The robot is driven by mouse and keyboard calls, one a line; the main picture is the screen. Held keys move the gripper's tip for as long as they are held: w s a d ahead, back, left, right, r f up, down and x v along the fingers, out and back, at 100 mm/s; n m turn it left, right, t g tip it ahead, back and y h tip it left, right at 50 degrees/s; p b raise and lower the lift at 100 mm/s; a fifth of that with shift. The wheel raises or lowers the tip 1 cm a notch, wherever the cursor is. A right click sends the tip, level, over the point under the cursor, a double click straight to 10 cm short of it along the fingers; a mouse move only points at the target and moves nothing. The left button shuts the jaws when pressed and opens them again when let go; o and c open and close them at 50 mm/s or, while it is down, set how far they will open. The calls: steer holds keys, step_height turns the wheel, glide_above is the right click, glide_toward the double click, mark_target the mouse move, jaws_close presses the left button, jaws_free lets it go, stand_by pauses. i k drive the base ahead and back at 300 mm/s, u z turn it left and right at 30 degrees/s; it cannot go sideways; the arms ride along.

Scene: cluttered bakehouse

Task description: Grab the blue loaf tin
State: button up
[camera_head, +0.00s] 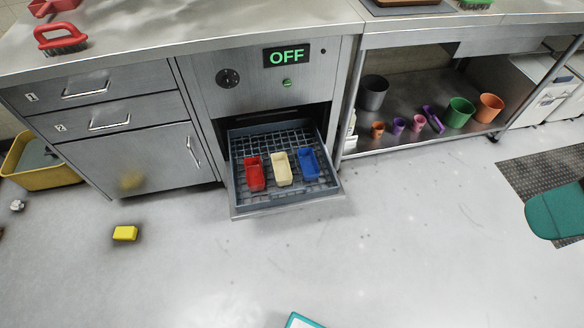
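The blue loaf tin (309,164) sits on the right of a dark wire rack in a pulled-out oven drawer (237,196). A cream loaf tin (281,169) stands beside it to the left, apart from it. A red loaf tin (254,174) stands at the left of the row. All three appear empty and upright. My gripper does not show in this view.
The lower shelf (386,137) at right holds several pots and cups. A yellow block (125,233) lies on the floor at left. A green seat (556,212) stands at right. The floor before the drawer is mostly clear.

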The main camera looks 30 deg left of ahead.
mark_target(309, 169)
steer(key=u, duration=0.15)
steer(key=i, duration=1.05)
steer(key=u, duration=2.2)
